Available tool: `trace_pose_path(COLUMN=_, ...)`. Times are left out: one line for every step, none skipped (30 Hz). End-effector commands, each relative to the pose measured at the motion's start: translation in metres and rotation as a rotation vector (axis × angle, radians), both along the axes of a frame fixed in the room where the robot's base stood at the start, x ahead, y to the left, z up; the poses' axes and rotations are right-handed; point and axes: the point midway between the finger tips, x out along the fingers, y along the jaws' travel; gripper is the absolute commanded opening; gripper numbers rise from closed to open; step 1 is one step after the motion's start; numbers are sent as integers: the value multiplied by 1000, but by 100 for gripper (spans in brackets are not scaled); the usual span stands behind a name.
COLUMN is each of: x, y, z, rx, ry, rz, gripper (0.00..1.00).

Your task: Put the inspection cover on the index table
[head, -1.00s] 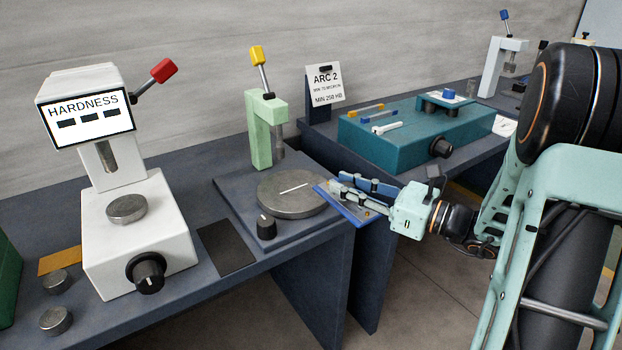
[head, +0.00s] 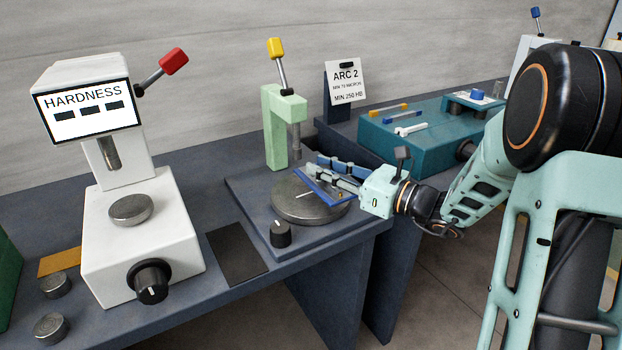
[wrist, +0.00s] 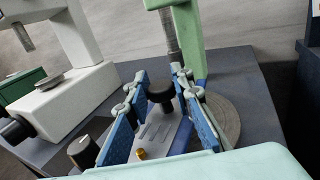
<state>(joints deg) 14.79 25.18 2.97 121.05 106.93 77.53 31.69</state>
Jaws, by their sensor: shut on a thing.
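The inspection cover (head: 326,192) is a thin plate with a blue edge. The wrist view shows its grey face (wrist: 160,136), a black knob and a small brass piece. My gripper (head: 327,172) is shut on the cover; in the wrist view its blue-padded fingers (wrist: 160,80) stand on both sides of the knob. The index table (head: 290,208) is a round grey metal disc with a white line, under a green press; it also shows in the wrist view (wrist: 227,118). The cover is over the disc's right part. I cannot tell whether they touch. The cover and fingers hide part of the disc.
The green press (head: 278,140) with a yellow-tipped lever stands behind the disc. A black knob (head: 281,233) is at the disc's front left. The white hardness tester (head: 135,240) stands left, past a dark mat (head: 237,256). A teal unit (head: 400,137) is at the back right.

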Motion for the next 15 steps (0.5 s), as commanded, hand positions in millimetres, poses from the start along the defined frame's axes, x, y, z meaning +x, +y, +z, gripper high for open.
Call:
trace_pose_path(x=5, y=11, z=0, rx=2, ry=-2, rz=4, gripper=0)
trace_pose_path(x=8, y=15, z=0, rx=2, ry=-2, rz=4, gripper=0)
trace_pose_path(x=12, y=20, z=0, rx=1, ry=-3, rz=2, gripper=0)
trace_pose_path(x=15, y=23, z=1, rx=1, ry=-3, rz=1, gripper=0)
trace_pose_path(x=16, y=25, z=1, rx=1, ry=-3, rz=2, gripper=0)
trace_pose_path(x=18, y=28, z=1, rx=1, ry=-2, rz=1, gripper=0)
trace_pose_path(x=19, y=29, z=1, rx=1, ry=-2, rz=0, gripper=0)
trace_pose_path(x=19, y=29, z=0, rx=2, ry=-1, rz=0, gripper=0)
trace_pose_path(x=20, y=30, z=-2, rx=2, ry=0, rz=-1, gripper=0)
trace_pose_path(x=20, y=30, z=-4, rx=1, ry=0, rz=-1, gripper=0)
trace_pose_path(x=20, y=30, z=-8, rx=2, ry=1, rz=-1, gripper=0)
trace_pose_path(x=20, y=30, z=-14, rx=2, ry=2, rz=-1, gripper=0)
trace_pose_path(x=20, y=30, z=-18, rx=3, ry=3, rz=-1, gripper=0)
trace_pose_path(x=20, y=30, z=-23, rx=2, ry=2, rz=-1, gripper=0)
trace_pose_path(x=20, y=30, z=-29, rx=2, ry=3, rz=-1, gripper=0)
